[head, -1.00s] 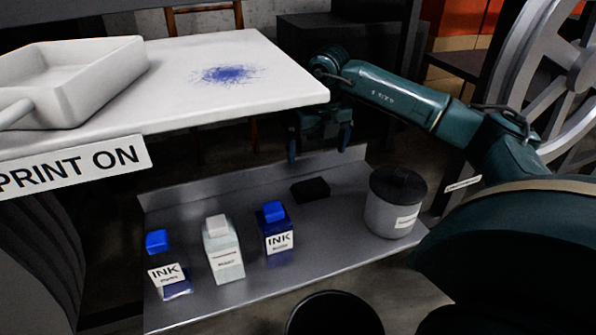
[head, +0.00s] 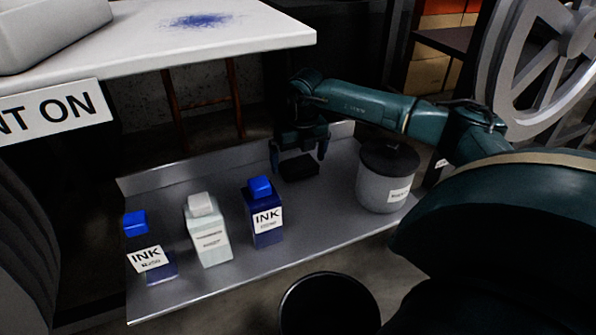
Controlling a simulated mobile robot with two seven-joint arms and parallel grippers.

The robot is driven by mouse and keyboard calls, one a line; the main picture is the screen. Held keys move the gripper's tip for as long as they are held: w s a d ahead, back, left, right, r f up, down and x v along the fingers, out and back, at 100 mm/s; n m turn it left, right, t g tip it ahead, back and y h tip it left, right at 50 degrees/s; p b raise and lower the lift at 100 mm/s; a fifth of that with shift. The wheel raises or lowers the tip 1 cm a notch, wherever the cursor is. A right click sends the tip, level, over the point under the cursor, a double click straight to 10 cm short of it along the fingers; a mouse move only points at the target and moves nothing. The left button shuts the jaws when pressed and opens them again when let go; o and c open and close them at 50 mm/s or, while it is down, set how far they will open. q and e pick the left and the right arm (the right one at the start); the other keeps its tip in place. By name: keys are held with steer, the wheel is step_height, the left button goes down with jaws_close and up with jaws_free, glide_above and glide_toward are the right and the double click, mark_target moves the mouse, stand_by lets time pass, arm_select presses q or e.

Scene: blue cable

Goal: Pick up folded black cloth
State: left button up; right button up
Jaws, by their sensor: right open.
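The folded black cloth (head: 299,168) lies flat as a small dark block on the grey metal shelf (head: 330,205), near its back edge. My right gripper (head: 298,160) is open, pointing down, with its two blue-tipped fingers apart. In the head view the fingers appear to either side of the cloth, at its back. Whether they touch it cannot be told. My left gripper is not in view.
A grey pot (head: 385,184) with a dark lid stands close right of the cloth. To the left stand a blue ink bottle (head: 264,228), a white bottle (head: 208,238) and another ink bottle (head: 160,268). A white table (head: 260,45) with a blue stain overhangs the shelf's back left.

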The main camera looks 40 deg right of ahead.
mark_target(299, 164)
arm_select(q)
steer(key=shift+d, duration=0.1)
arm_select(e)
steer(key=shift+w+f, duration=0.15)
steer(key=shift+f, duration=0.55)
steer(key=shift+c, duration=0.4)
steer(key=c, duration=0.8)
steer(key=shift+r, duration=0.1)
steer(key=shift+r, duration=0.3)
arm_select(q)
steer(key=p, duration=0.1)
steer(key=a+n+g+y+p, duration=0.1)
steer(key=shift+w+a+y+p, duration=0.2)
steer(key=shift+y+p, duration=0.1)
steer(key=shift+p, duration=0.1)
arm_select(e)
step_height(299, 164, up, 9)
steer(key=shift+r, duration=0.15)
